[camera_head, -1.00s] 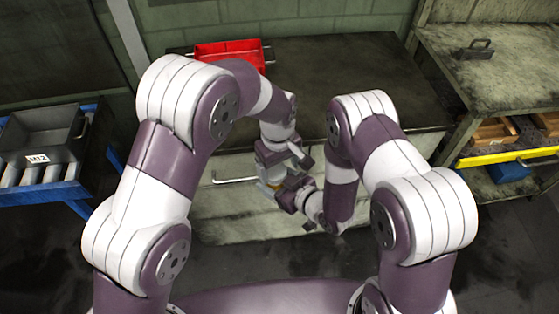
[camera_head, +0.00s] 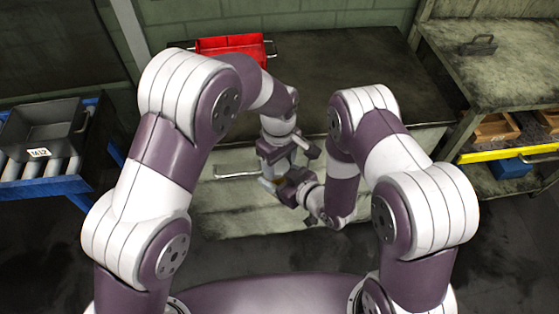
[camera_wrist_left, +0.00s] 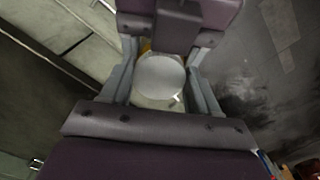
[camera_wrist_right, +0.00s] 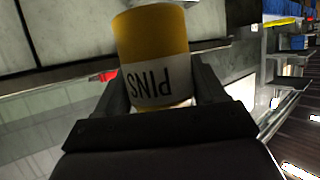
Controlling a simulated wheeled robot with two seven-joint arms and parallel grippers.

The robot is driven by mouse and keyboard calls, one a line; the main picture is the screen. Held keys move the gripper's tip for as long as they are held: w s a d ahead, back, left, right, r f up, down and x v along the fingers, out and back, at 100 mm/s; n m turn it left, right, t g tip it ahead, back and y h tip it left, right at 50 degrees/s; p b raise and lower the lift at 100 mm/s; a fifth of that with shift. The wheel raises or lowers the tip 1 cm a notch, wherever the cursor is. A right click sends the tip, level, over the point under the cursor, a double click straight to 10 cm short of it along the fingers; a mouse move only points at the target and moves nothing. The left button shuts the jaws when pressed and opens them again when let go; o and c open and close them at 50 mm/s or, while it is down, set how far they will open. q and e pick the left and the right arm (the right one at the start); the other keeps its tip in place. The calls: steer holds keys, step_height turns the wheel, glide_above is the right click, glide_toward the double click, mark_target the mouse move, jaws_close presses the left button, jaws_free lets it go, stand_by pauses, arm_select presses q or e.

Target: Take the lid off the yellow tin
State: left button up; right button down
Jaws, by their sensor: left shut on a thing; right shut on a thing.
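The yellow tin (camera_wrist_right: 152,38) has a white label reading PINS, upside down in the right wrist view. My right gripper (camera_wrist_right: 170,98) is shut on the tin, with one finger on each side. The round grey lid (camera_wrist_left: 160,77) lies between the fingers of my left gripper (camera_wrist_left: 161,85), which is shut on it. A bit of the yellow tin (camera_wrist_left: 146,45) shows just past the lid. In the head view my left gripper (camera_head: 268,183) and right gripper (camera_head: 285,190) are close together in front of the bench. Whether lid and tin still touch cannot be told.
A grey bench (camera_head: 350,75) with a red bin (camera_head: 232,48) stands behind the grippers. A blue rack with a dark M12 bin (camera_head: 45,128) is at the left. A shelf unit with a yellow edge (camera_head: 505,153) is at the right. The floor between is clear.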

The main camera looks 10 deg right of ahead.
arm_select(q)
steer(key=shift+w+d+r, duration=0.25)
steer(key=shift+r, duration=0.1)
arm_select(e)
steer(key=shift+s+a, duration=0.15)
steer(key=shift+a, duration=0.05)
arm_select(q)
steer(key=shift+r, duration=0.65)
arm_select(e)
steer(key=shift+f, duration=0.1)
arm_select(q)
steer(key=shift+r, duration=0.2)
arm_select(e)
steer(key=shift+d, duration=0.1)
arm_select(q)
steer(key=shift+a, duration=0.1)
steer(key=shift+s+a, duration=0.1)
